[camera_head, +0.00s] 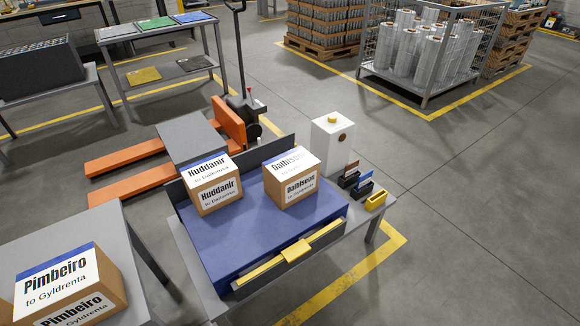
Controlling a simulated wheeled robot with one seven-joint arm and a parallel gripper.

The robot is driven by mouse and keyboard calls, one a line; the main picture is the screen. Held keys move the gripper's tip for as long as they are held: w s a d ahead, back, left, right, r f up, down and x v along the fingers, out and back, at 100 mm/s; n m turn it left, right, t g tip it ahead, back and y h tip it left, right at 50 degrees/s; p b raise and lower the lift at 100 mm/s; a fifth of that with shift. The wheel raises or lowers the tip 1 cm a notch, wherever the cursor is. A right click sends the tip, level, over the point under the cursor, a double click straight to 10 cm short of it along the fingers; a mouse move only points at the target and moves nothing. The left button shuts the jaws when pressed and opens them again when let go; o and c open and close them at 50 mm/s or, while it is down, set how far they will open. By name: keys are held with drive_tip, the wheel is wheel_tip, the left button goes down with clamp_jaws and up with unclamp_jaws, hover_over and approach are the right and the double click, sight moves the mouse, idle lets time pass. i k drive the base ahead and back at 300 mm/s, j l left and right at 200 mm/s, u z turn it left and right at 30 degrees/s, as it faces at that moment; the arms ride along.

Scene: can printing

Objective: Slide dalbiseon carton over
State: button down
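The Dalbiseon carton (298,190) is a brown box with white "Dalbiseon" labels on its top and front. It stands upright on the right half of a blue platform (240,250), near the dark raised back edge. The Huddanir carton (215,197) stands to its left on the same platform, with a small gap between them. A yellow bar with a block in its middle (293,251) runs along the platform's front edge. My gripper is not in view.
The Pimbeiro carton (70,300) sits on a grey table at lower left. A white box with a yellow button (332,142), small dark holders (358,187) and a yellow tray (376,200) stand right of the platform. An orange pallet jack (130,183) is behind.

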sight(289, 176)
drive_tip(key=u, duration=0.75)
drive_tip(key=i+l+u, duration=0.2)
drive_tip(key=l+u, duration=0.15)
drive_tip(key=i+l+u, duration=0.1)
drive_tip(key=l+u, duration=0.2)
drive_tip(key=l, duration=0.15)
drive_tip(key=i+l+u, duration=0.1)
drive_tip(key=l+u, duration=0.6)
drive_tip(key=l, duration=0.2)
drive_tip(key=l+u, duration=0.1)
drive_tip(key=l, duration=1.15)
drive_tip(key=k+l+u, duration=0.1)
drive_tip(key=l, duration=1.2)
